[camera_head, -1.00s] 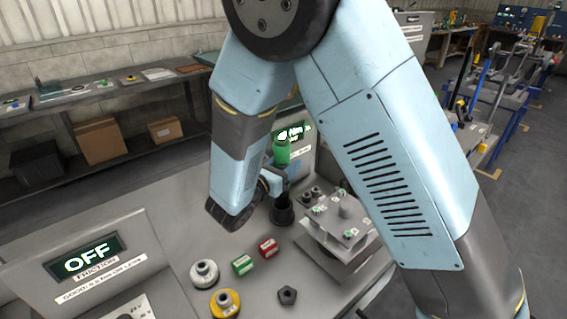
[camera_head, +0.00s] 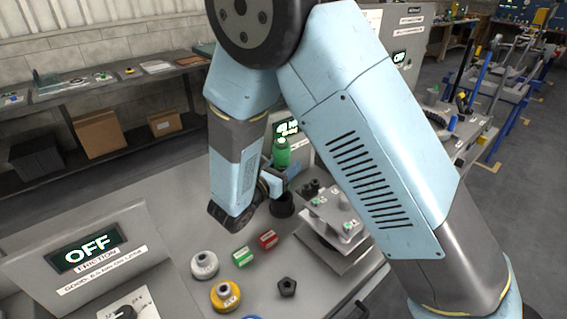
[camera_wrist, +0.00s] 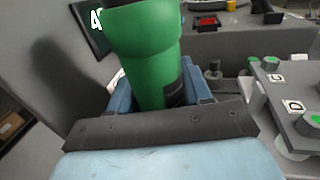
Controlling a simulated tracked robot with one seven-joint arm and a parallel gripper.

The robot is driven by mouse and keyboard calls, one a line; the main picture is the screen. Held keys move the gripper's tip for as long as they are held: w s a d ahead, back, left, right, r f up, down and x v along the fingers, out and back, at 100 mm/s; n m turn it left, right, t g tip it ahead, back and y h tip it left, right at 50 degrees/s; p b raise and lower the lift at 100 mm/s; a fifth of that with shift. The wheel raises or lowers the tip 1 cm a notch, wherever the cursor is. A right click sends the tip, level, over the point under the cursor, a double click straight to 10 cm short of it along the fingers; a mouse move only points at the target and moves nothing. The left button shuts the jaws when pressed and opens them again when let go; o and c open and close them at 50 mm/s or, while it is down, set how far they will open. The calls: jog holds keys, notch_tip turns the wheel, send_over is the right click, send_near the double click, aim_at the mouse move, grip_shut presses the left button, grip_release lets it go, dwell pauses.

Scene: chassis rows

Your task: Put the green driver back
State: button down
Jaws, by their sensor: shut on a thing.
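The green driver (camera_head: 282,153) stands upright with its thick green handle up. In the wrist view its green handle (camera_wrist: 148,60) fills the upper middle, between my blue fingers. My gripper (camera_head: 279,178) is shut on it, on the back right of the grey bench. A black round holder (camera_head: 283,206) stands on the bench directly below the driver in the head view. The driver's lower end is hidden by my gripper, so I cannot tell whether it is inside the holder.
A grey fixture (camera_head: 335,215) with green-topped pins stands right of the holder. A green block (camera_head: 241,254), a red block (camera_head: 267,240), a white round part (camera_head: 204,265) and a yellow one (camera_head: 225,295) sit in front. A display panel (camera_head: 289,131) stands behind the driver.

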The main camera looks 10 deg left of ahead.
jog(key=shift+f, duration=1)
jog(key=shift+c, duration=2.1)
grip_release()
jog(key=shift+s, duration=0.1)
